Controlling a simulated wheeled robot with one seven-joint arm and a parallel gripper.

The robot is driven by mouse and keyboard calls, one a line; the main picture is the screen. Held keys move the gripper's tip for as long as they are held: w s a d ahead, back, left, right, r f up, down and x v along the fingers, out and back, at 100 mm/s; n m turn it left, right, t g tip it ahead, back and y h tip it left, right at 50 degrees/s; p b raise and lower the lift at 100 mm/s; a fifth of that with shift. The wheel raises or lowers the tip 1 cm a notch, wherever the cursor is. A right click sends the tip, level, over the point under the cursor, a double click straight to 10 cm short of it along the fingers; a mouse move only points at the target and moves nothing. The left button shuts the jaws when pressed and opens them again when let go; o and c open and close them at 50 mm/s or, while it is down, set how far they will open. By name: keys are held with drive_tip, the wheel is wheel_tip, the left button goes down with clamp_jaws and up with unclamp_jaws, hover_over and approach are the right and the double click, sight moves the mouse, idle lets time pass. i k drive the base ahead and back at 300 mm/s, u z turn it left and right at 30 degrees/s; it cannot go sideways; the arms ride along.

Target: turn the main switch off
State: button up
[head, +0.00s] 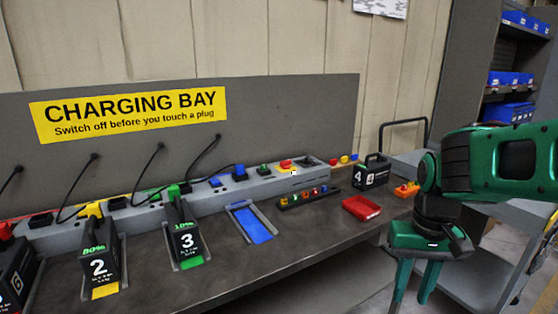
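A grey power rail (235,192) runs along the back of the bench under the yellow charging sign. Near its right end sits a red and yellow part (285,164), which looks like the main switch. It is small here, and I cannot tell its on or off position. A dark socket-like block (308,161) is just right of it. My gripper (410,292) is at the right, in front of the bench edge, pointing down. Its two green fingers are apart with nothing between them. It is well away from the switch.
Battery 2 (98,266) and battery 3 (186,240) stand in front of the rail, with cables above. A blue empty bay (252,224), a strip of small coloured parts (308,196), a red tray (361,208) and battery 4 (371,174) lie rightward. The front bench is clear.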

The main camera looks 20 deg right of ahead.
sight(285, 165)
drive_tip(key=i, duration=0.95)
drive_tip(key=z, duration=0.05)
